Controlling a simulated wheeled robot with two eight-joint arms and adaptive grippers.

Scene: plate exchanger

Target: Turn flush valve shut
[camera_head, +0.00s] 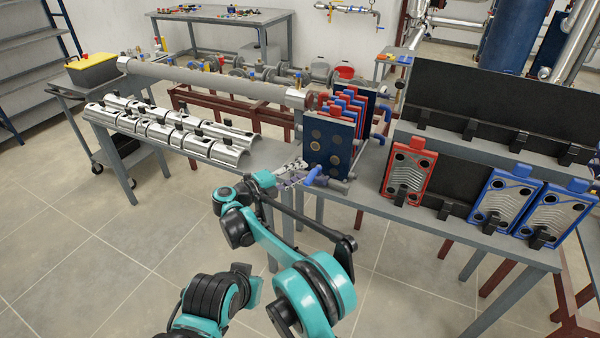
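The plate exchanger (330,140) stands on the grey bench, with a dark blue end plate and red and blue plates behind it. A small blue handle (311,177) sits low at its front left corner, on grey pipework; it looks like the flush valve. My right gripper (294,177) reaches in from below and is right beside this handle on its left. The fingers are small and overlap the pipework, so I cannot tell whether they touch the handle or how far they are open.
Right of the exchanger, a red plate (408,174) and two blue plates (503,200) lean in a black rack. Left are silver half shells (170,130) and a long grey tube (210,80). Floor in front of the bench is clear.

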